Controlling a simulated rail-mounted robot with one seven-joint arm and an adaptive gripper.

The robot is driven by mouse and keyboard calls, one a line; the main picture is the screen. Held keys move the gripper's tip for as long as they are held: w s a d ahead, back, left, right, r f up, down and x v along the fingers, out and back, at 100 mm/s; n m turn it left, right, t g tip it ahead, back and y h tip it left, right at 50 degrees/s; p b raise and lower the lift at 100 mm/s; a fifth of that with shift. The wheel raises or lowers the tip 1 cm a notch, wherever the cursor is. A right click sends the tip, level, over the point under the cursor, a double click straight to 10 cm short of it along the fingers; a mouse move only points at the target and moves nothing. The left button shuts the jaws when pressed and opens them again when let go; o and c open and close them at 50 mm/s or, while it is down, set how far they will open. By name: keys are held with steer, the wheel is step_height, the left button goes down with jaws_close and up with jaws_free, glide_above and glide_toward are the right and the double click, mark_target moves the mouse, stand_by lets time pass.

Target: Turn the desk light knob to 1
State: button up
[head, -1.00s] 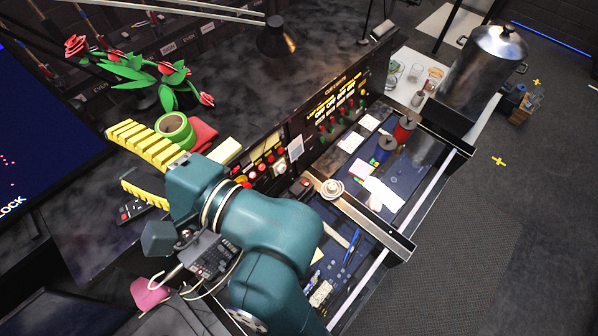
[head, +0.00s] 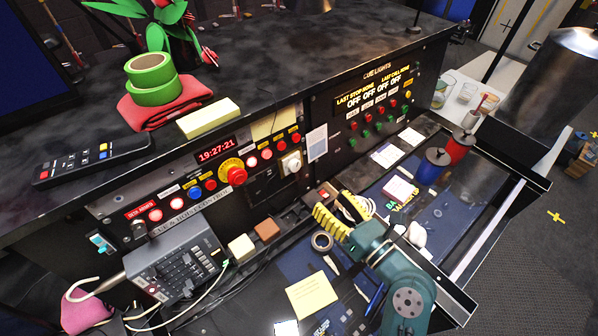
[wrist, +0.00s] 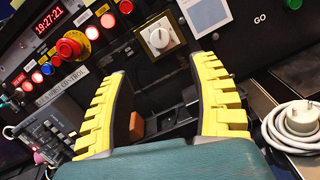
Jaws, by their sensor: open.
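A pale round knob on a square white plate (wrist: 158,38) sits on the black front panel in the wrist view. It also shows in the head view (head: 291,163), to the right of the red emergency button. Its marks are too small to read. My gripper (wrist: 160,75) is open with its yellow ribbed fingers spread wide, and nothing is between them. The knob lies beyond the fingertips, roughly centred between them and apart from them. In the head view my gripper (head: 334,216) is below and to the right of the knob, in front of the panel.
A red button on a yellow collar (wrist: 72,46) and lit red buttons (head: 266,154) are left of the knob. A white plug with coiled cable (wrist: 300,118) lies at right. A control box (head: 178,262) stands at left, and a brown block (head: 267,229) lies below the panel.

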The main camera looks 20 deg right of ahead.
mark_target(296, 167)
steer(key=b+x, duration=0.2)
steer(key=x, duration=1)
steer(key=shift+w, duration=0.35)
steer(key=shift+c, duration=0.3)
jaws_close()
